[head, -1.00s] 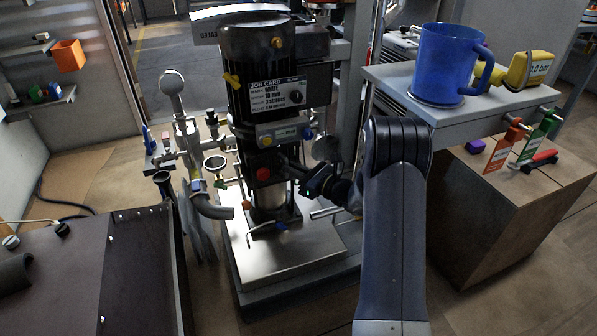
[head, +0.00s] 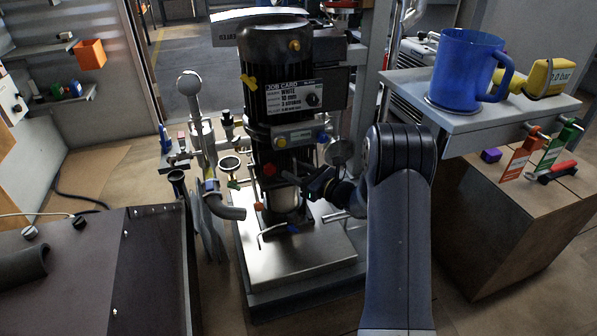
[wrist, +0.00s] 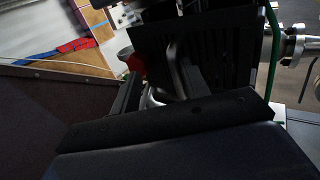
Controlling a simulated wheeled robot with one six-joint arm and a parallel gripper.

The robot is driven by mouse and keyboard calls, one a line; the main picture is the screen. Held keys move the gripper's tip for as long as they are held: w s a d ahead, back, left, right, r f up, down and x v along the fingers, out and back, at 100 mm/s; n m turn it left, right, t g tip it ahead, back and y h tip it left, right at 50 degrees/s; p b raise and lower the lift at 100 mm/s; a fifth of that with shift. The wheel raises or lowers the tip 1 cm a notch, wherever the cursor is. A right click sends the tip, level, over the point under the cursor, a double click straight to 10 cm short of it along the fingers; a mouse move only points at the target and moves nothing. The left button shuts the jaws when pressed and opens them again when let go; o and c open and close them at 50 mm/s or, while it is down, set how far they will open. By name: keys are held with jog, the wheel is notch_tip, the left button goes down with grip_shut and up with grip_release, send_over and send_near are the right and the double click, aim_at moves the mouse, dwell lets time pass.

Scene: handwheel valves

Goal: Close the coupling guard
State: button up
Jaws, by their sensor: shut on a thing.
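The pump unit stands in the middle of the head view, with a black motor (head: 280,65) on top. Below its label, a dark guard part surrounds the coupling space, and a pale metal cylinder (head: 285,199) shows there. A red knob (head: 269,170) sits at this level; a red knob also shows in the wrist view (wrist: 137,62). My gripper (head: 303,182) reaches in from the right and is shut at the guard. Its fingertips are small and dark in the head view. The wrist view is mostly dark, so the exact grip and guard angle cannot be told.
A standing pipe with a round top (head: 189,84) and a curved hose (head: 224,207) are left of the pump. A metal base plate (head: 315,262) lies below. A shelf with a blue mug (head: 462,68) is at right; a dark bench (head: 140,270) is at front left.

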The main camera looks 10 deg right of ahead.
jog(key=shift+s+a, duration=0.1)
jog(key=shift+a, duration=0.15)
jog(key=p+v, duration=0.3)
jog(key=v, duration=0.8)
jog(key=shift+d, duration=0.2)
jog(key=shift+c, duration=0.3)
